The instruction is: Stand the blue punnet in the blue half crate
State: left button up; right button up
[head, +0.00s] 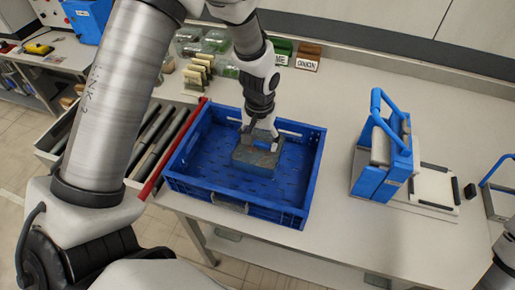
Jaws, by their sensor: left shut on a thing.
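The blue half crate (312,170) stands on the bench in the middle of the head view. My left gripper (260,142) reaches down into it from above and is shut on the blue punnet (254,164), a small grey-blue box. The punnet is upright inside the crate's outline, near its middle, with bare crate floor around it. I cannot tell whether its base touches the floor. The gripper hides part of its far side. My right gripper is not in view; only part of an arm shows at the lower right edge.
A roller conveyor with a red rail (165,157) runs along the crate's left side. Behind stand clear tubs (217,40) and labelled blocks (307,56). A blue-handled device (385,165) stands to the right. The bench between it and the crate is clear.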

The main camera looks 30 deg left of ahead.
aim_at(259, 152)
pick_arm(q)
jog(key=f, duration=0.2)
jog(key=f+p, duration=0.1)
jog(key=f, duration=0.2)
jog(key=shift+w+f, duration=0.3)
jog(key=shift+f, duration=0.1)
jog(key=shift+s, duration=0.15)
jog(key=shift+f, duration=0.1)
jog(key=o, duration=1.3)
jog(key=shift+o, duration=0.6)
